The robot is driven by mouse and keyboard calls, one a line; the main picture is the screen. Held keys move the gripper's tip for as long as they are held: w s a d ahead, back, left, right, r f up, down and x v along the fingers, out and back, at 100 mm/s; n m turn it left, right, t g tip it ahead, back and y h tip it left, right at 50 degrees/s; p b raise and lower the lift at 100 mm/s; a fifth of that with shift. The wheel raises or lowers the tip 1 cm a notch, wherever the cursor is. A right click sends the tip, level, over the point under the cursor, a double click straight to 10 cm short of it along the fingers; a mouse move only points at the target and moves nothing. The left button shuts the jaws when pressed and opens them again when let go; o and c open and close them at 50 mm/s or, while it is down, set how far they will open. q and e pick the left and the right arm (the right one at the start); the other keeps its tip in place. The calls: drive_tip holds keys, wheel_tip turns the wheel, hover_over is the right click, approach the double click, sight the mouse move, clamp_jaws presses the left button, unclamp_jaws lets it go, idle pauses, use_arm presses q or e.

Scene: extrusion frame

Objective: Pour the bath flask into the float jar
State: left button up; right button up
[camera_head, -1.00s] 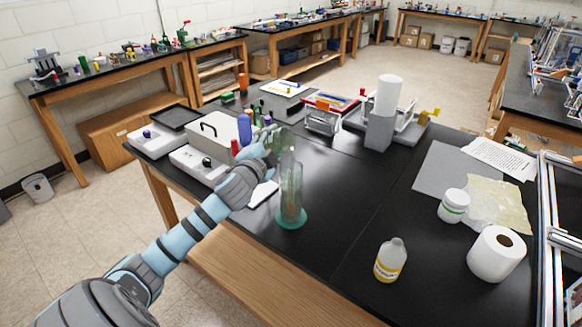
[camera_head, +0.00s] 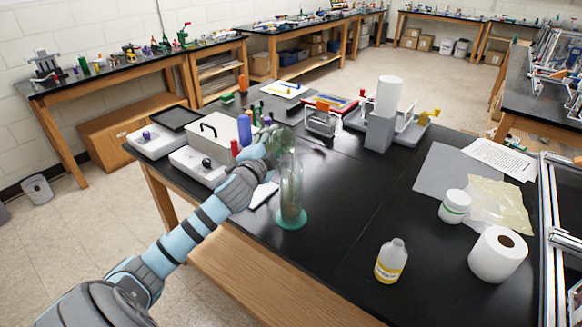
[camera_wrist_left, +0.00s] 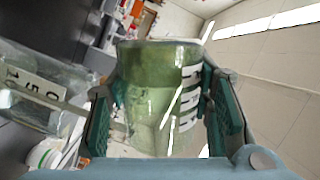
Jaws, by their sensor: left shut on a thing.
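The bath flask (camera_head: 281,140) is clear glass with a green tint. My left gripper (camera_head: 268,148) is shut on it and holds it above the table, beside the top of the float jar (camera_head: 291,188). In the left wrist view the flask (camera_wrist_left: 160,85), with white marks on its side, sits between the two fingers and holds greenish contents. The float jar is a tall clear cylinder standing upright on a round green foot. The wrist view shows a clear glass vessel with a numbered scale at the left, likely the jar (camera_wrist_left: 30,95). I cannot tell whether liquid is flowing.
A yellow-labelled bottle (camera_head: 391,261), a white lidded jar (camera_head: 454,206) and a paper roll (camera_head: 497,254) stand on the right of the black table (camera_head: 335,240). A grey box (camera_head: 212,140) and trays lie behind my arm. The table's middle is clear.

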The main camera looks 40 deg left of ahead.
use_arm(q)
drive_tip(key=shift+d+r+m, duration=0.1)
drive_tip(key=shift+r+m, duration=0.3)
drive_tip(key=shift+m, duration=0.3)
idle(1.1)
drive_tip(key=shift+f+m+t+b, duration=0.3)
drive_tip(key=shift+f+m+b, duration=0.05)
drive_tip(key=shift+m, duration=0.35)
idle(0.9)
drive_tip(key=shift+d+r+m+y+p, duration=0.2)
drive_tip(key=shift+r+m+y+p, duration=0.25)
drive_tip(key=shift+m, duration=0.45)
idle(0.5)
drive_tip(key=shift+f, duration=0.15)
